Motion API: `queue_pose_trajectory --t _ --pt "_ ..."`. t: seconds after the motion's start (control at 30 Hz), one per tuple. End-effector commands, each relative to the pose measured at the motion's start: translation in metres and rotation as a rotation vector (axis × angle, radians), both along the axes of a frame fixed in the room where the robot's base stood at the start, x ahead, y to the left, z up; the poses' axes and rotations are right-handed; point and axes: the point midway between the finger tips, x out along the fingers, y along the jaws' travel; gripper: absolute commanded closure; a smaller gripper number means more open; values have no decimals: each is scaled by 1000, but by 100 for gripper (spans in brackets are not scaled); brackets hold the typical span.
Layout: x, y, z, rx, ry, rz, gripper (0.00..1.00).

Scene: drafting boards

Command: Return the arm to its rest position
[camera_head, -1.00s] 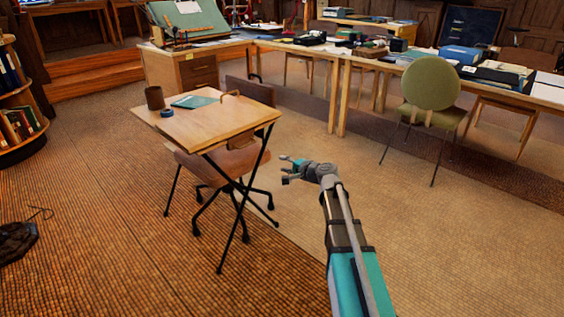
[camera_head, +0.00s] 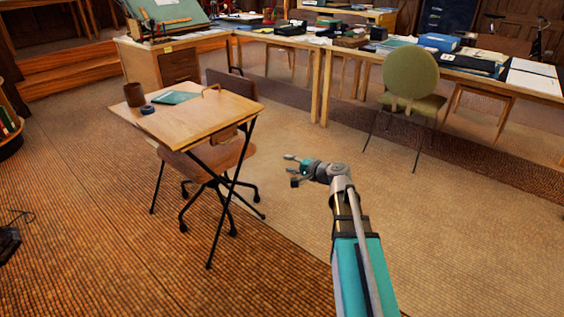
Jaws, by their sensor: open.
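My gripper (camera_head: 291,171) is at the end of my arm in the middle of the view, over open floor. Its fingers point left and are spread apart, with nothing between them. The arm reaches up from the lower right edge and bends left at the wrist. The gripper is to the right of the small folding table and apart from it.
The small table (camera_head: 190,124) holds a brown cup (camera_head: 134,94), a blue tape roll (camera_head: 147,110) and a teal book (camera_head: 176,97). A brown chair (camera_head: 205,158) stands under it. A green chair (camera_head: 411,82) stands at right before long desks. Floor (camera_head: 440,230) on the right is clear.

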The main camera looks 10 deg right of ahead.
Motion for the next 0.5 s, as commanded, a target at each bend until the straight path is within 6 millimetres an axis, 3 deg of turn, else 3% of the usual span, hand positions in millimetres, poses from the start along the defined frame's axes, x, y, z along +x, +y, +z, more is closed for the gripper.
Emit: queue_pose_trajectory --t 0.5 --pt "-6 -4 2 -1 0 1 52"
